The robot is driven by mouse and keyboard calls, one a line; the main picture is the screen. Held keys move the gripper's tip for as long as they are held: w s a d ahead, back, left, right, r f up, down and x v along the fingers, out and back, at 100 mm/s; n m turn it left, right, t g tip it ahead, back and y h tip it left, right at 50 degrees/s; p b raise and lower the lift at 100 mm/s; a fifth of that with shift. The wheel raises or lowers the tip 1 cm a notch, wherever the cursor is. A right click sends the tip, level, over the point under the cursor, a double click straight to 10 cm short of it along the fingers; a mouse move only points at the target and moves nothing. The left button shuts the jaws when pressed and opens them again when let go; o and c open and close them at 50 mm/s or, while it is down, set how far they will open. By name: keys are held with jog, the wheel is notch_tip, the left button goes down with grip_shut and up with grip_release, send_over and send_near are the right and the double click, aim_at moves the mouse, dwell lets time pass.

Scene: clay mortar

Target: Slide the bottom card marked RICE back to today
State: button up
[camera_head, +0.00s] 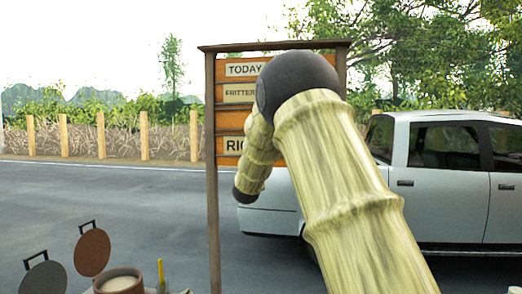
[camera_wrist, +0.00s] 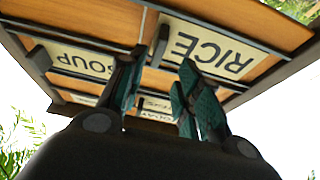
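A wooden menu board (camera_head: 231,117) stands on a post in the head view, with a TODAY sign (camera_head: 244,69) at its top. The RICE card (camera_head: 232,145) is in the lowest row at the left, its right part hidden behind my arm. The wrist view looks up at the board upside down and shows the whole RICE card (camera_wrist: 212,47). A dark block (camera_wrist: 161,45), seemingly its handle, is at that card's left end. My gripper (camera_wrist: 161,62) is open, its teal-padded fingers apart below the block, which shows between their tips; contact cannot be told.
A SOUP card (camera_wrist: 72,60) is in the board's other column in the wrist view. A FRITTERS card (camera_head: 239,93) is above RICE. A silver pickup (camera_head: 450,190) is behind the board. Pots and raised lids (camera_head: 92,252) stand at lower left.

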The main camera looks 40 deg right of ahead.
jog(key=v, duration=0.4)
jog(key=shift+s+a+f, duration=0.2)
jog(key=shift+s+a, duration=0.05)
jog(key=shift+a, duration=0.05)
